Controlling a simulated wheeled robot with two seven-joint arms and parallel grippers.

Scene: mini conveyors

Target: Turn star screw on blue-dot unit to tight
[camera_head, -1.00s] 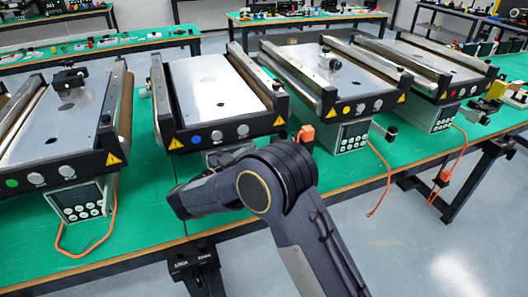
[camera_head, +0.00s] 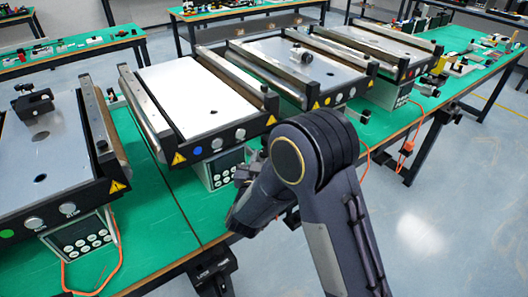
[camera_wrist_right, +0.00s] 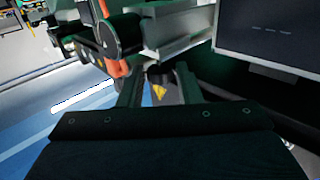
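The blue-dot unit (camera_head: 185,85) is the flat conveyor with a pale top left of centre in the head view. Its blue dot (camera_head: 198,150) is on the black front bar, left of two silver knobs (camera_head: 217,144). Small black knobs (camera_head: 264,88) show at its rails; I cannot tell which is the star screw. My left gripper is not in view.
A green-dot unit (camera_head: 50,150) stands to the left and a yellow-dot unit (camera_head: 320,70) to the right. A control box (camera_head: 222,168) hangs under the blue-dot unit. The wrist view shows a dark screen (camera_wrist_right: 270,35) and orange parts (camera_wrist_right: 118,68) close by.

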